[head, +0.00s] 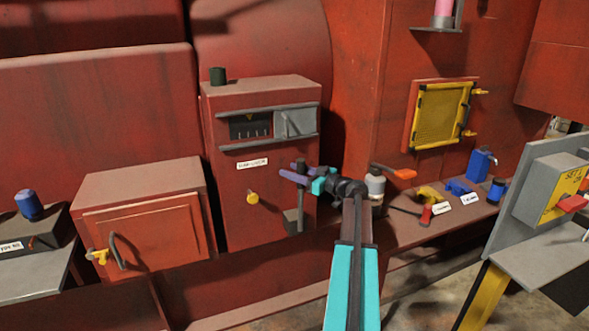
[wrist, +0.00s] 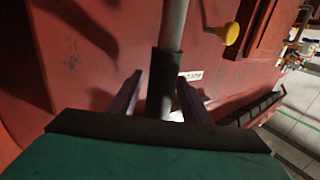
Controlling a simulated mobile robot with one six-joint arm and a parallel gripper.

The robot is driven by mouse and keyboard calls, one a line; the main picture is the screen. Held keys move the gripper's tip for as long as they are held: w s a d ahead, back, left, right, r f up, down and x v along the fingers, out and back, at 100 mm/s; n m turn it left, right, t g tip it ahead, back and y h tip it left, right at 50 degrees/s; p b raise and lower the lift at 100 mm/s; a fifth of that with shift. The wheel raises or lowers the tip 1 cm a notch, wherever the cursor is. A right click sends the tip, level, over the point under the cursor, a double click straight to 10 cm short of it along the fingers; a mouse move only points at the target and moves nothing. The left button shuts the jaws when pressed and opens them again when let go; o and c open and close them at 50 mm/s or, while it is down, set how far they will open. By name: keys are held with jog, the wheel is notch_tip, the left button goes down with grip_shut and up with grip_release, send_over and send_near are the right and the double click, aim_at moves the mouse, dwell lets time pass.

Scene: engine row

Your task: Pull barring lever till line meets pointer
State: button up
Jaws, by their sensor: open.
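The barring lever stands upright at the right front of the red cabinet (head: 228,185). Its dark grip (head: 300,163) is at the top, and its grey shaft (head: 300,205) runs down beside a grey block. My gripper (head: 286,171) is open at the grip, with its purple fingers pointing left. In the wrist view the dark grip (wrist: 163,85) stands between the two spread fingers, with a gap visible on each side. A dark window (head: 250,127) high on the cabinet shows several small pale marks. I cannot tell which is the line or the pointer.
A grey sliding cover (head: 300,122) sits at the window's right. A yellow knob (head: 252,197) sticks out left of the lever. A red box with a door (head: 150,235) stands at left. A ledge at right holds an orange-handled grey canister (head: 376,185) and blue parts.

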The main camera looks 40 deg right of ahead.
jog(key=shift+w, duration=0.15)
grip_shut()
